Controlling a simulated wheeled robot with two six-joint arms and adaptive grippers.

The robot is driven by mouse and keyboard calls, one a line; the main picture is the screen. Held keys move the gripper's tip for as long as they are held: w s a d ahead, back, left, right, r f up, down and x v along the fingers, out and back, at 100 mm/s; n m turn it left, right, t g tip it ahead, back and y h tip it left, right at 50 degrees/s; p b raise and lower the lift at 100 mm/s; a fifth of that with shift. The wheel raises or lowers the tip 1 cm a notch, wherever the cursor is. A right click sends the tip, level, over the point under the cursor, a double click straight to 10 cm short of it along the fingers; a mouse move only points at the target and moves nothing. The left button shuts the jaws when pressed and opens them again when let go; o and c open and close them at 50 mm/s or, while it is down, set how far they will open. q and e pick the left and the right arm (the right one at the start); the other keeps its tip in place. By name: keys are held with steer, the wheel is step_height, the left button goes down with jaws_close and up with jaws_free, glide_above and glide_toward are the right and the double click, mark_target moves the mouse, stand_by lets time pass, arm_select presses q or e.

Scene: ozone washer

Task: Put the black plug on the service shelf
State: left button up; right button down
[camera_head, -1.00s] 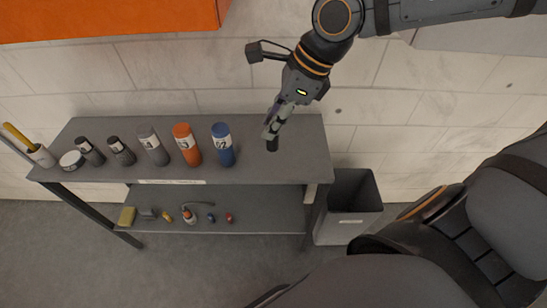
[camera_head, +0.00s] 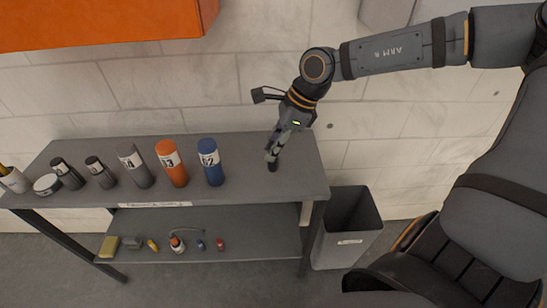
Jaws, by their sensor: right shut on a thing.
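My right gripper (camera_head: 273,152) is shut on the black plug (camera_head: 272,167), a small dark cylinder below its fingertips. It holds the plug over the right part of the service shelf's top (camera_head: 240,190), to the right of the blue bottle. I cannot tell whether the plug touches the surface. The service shelf is a dark grey two-tier unit against a tiled wall. My left gripper is not in view.
A blue bottle (camera_head: 210,163), an orange bottle (camera_head: 172,164), a grey bottle (camera_head: 134,166) and smaller dark containers line the top. Small items, including a yellow block (camera_head: 109,246), lie on the lower tier. A grey bin (camera_head: 347,225) stands right of the shelf.

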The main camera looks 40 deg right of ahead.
mark_target(272, 167)
steer(key=shift+w+d+f, duration=0.25)
steer(key=shift+f, duration=0.25)
step_height(272, 167, down, 3)
steer(key=shift+r, duration=0.15)
steer(key=shift+w+f, duration=0.1)
steer(key=shift+f, duration=0.1)
steer(key=shift+b, duration=0.4)
steer(key=shift+f, duration=0.15)
steer(key=c, duration=1.1)
jaws_free()
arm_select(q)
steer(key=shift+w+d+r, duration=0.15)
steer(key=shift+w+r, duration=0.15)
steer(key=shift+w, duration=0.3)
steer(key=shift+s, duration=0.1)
